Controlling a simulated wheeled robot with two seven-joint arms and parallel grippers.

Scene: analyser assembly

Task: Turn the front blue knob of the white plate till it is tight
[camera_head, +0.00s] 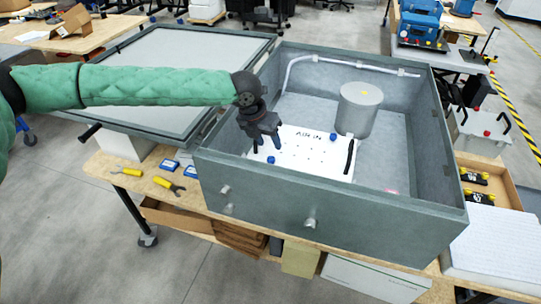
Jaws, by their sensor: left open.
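The white plate (312,163) lies inside the grey open case (315,212), toward its left side. The front blue knob (271,160) stands at the plate's front left. A second blue knob (333,137) stands farther back, near the lettering. My left gripper (267,144) comes in from the left and points down over the plate's left part. It is open, its dark fingers just behind the front knob in the picture. I cannot tell whether they touch the plate. The gripper hides the plate's back left part. My right gripper is not in view.
A grey cylinder (360,108) stands beside the plate in the case, and a black handle (350,157) is at the plate's right. The case walls surround the work area. The lid (180,70) lies open at left. Yellow-handled tools (165,183) lie on the wooden bench.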

